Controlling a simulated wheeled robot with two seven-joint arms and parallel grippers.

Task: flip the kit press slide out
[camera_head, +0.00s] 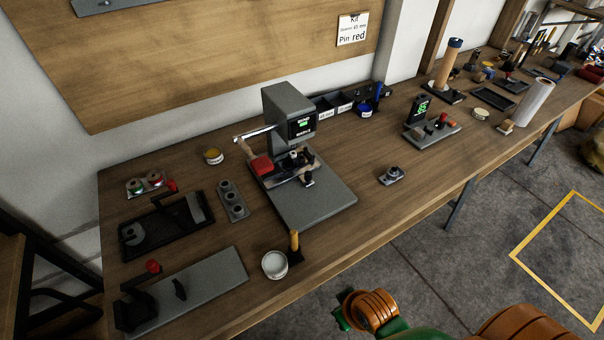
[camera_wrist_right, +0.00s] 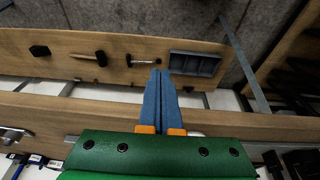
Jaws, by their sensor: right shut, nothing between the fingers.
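The kit press (camera_head: 289,112) stands on the workbench, a grey block column with a small lit display on a flat grey base. A lever with a bright metal shaft (camera_head: 256,133) reaches out to its left. The slide (camera_head: 300,168) with small dark round parts sits low at the front of the press; its exact position is hard to tell. In the head view my right arm is low at the bottom right, well apart from the press. My left gripper is not in view.
The workbench (camera_head: 330,245) holds a round white tin (camera_head: 275,264), a small dark part (camera_head: 391,175), a grey plate fixture (camera_head: 190,288) and a black tray fixture (camera_head: 165,228). A sign (camera_head: 352,30) reads "Pin red". The wrist view shows a hammer (camera_wrist_right: 90,57) and a grey tray (camera_wrist_right: 195,65).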

